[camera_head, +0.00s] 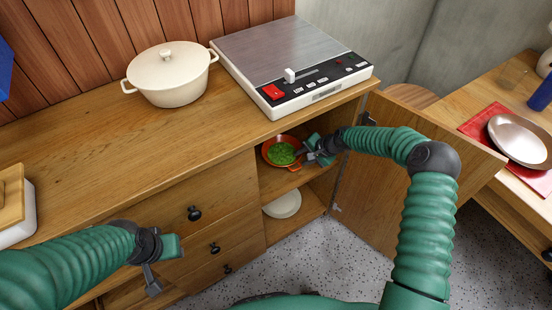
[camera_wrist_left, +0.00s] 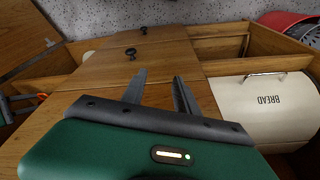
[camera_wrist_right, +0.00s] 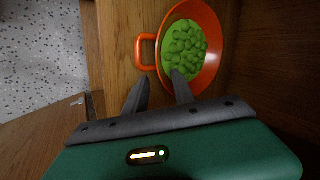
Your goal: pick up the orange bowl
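The orange bowl (camera_head: 266,150) holds green round pieces and stands on the upper shelf of an open cabinet bay. In the right wrist view the bowl (camera_wrist_right: 213,42) shows its loop handle (camera_wrist_right: 139,52) on the left. My right gripper (camera_head: 309,153) is just right of the bowl. In the right wrist view its fingers (camera_wrist_right: 158,80) are apart with nothing between them, one tip overlapping the bowl's near edge; contact cannot be told. My left gripper (camera_head: 164,265) hangs before the drawers, its fingers (camera_wrist_left: 159,76) open and empty.
The open cabinet door (camera_head: 375,190) stands right of the bay, beside my right arm. A pale plate (camera_head: 283,204) lies on the lower shelf. A cream pot (camera_head: 168,75) and a hob (camera_head: 285,55) stand on the countertop above. Drawer knobs (camera_head: 194,213) stick out at left.

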